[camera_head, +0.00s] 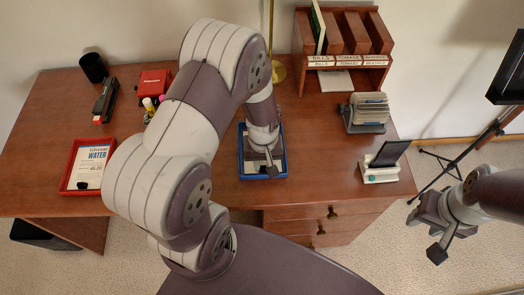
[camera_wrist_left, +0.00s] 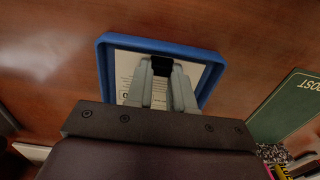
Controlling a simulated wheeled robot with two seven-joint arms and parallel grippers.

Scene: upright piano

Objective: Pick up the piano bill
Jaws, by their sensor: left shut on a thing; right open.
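A white printed paper, taken as the piano bill (camera_wrist_left: 127,68), is in a blue tray (camera_head: 241,160) at the desk's front; its title is not readable. The tray's rim also shows in the left wrist view (camera_wrist_left: 160,43). My left gripper (camera_head: 270,166) reaches down over the tray. In the left wrist view its fingers (camera_wrist_left: 161,70) are shut on a small black piece at the paper, which covers part of the print. Whether the paper is clear of the tray floor cannot be told. My right gripper (camera_head: 428,236) is open and empty, beyond the desk's right edge.
A red tray (camera_head: 67,180) with a water bill (camera_head: 90,160) lies at left. A wooden sorter (camera_head: 342,78) labelled for bills stands at back right. A card file (camera_head: 366,113) and a small stand (camera_head: 382,165) are at right.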

